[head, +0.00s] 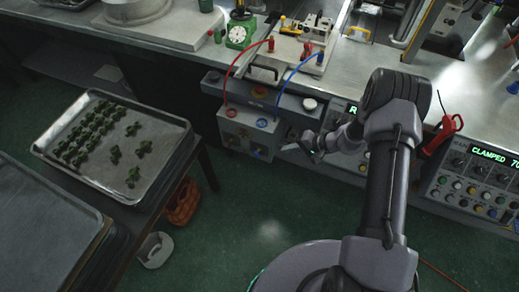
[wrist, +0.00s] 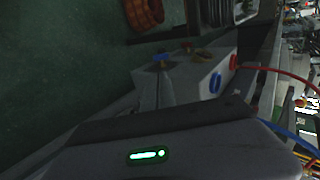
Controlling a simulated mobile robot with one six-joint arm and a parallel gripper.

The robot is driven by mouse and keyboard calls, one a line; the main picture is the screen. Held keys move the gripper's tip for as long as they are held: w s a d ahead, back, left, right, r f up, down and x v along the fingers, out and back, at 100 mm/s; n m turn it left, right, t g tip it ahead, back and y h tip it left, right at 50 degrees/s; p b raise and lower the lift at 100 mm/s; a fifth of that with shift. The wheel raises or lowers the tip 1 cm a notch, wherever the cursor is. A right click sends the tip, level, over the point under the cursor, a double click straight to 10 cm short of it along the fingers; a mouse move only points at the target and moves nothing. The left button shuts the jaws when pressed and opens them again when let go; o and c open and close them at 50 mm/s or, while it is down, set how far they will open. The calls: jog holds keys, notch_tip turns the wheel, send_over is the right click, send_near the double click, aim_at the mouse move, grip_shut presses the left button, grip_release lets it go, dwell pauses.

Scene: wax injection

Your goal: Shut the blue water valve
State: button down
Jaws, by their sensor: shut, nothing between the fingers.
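The blue water valve is a small blue handle (head: 256,153) low on the front of a pale grey box (head: 237,122). It also shows as a blue handle (wrist: 162,58) at the top of the wrist view, just beyond the fingertips. My gripper (head: 287,147) is shut and empty, to the right of the box in the head view. In the wrist view the gripper fingers (wrist: 154,76) point toward the blue handle and overlap its lower part. I cannot tell whether they touch it.
A red hose (head: 227,80) and a blue hose (head: 296,72) run from the box up to the bench. An orange-brown handle (wrist: 188,46) sits beside the blue one. A tray (head: 165,185) of dark green pieces stands left. Green floor lies open below.

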aim_at(256, 153)
jog(key=b+x, duration=0.5)
jog(key=x, duration=0.8)
jog(key=shift+a+r, duration=0.15)
jog(key=shift+r, duration=0.05)
jog(key=shift+w+a+f, duration=0.2)
jog(key=shift+w+a, duration=0.05)
jog(key=shift+a, duration=0.25)
